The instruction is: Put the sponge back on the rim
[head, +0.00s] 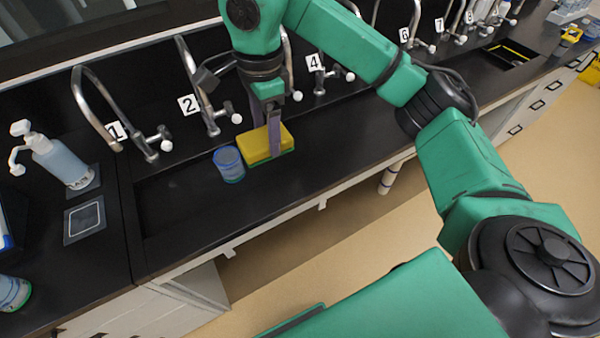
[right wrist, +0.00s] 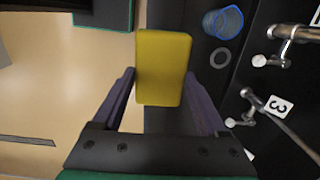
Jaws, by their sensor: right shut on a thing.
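The yellow sponge (head: 255,147) with a green underside is held in my right gripper (head: 267,140). One finger shows in front of it and the other is mostly hidden behind it. In the right wrist view the sponge (right wrist: 163,65) sits between the two purple fingers. The black sink's front rim (head: 330,181) runs along the counter's near side. The sponge appears above the dark sink; whether it touches any surface I cannot tell. My left gripper is not in view.
A blue clear cup (head: 229,165) stands just left of the sponge. Numbered taps (head: 207,112) line the back. A soap bottle (head: 62,160) stands at the left. The sink left of the cup looks clear.

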